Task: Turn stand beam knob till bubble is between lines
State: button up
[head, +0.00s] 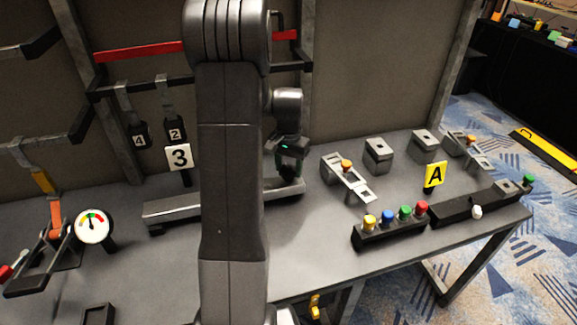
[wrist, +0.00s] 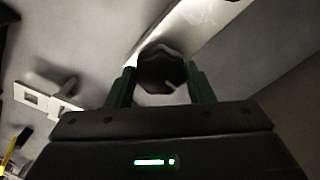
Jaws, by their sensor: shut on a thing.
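The stand beam (head: 170,208) is a long grey bar low on the table, partly hidden behind my arm. Its right end (head: 288,189) shows under my gripper (head: 290,165). In the wrist view, my gripper (wrist: 160,88) has a green-edged finger on each side of a dark, lobed knob (wrist: 160,70) and is shut on it. The pale beam (wrist: 190,30) runs diagonally behind the knob. The bubble and its lines cannot be made out in either view.
A round gauge (head: 92,226) stands at left. Right of my gripper are a lever block (head: 348,180), a row of coloured buttons (head: 390,232) and a yellow A sign (head: 434,176).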

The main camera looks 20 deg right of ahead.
aim_at(289, 169)
jog(key=shift+s+f, duration=0.15)
jog(key=shift+f, duration=0.05)
jog(key=o, duration=1)
jog(key=shift+r, duration=0.1)
notch_tip(289, 169, up, 14)
jog(key=shift+f, duration=0.1)
notch_tip(289, 169, down, 14)
jog(key=shift+r, duration=0.15)
dwell(0.3)
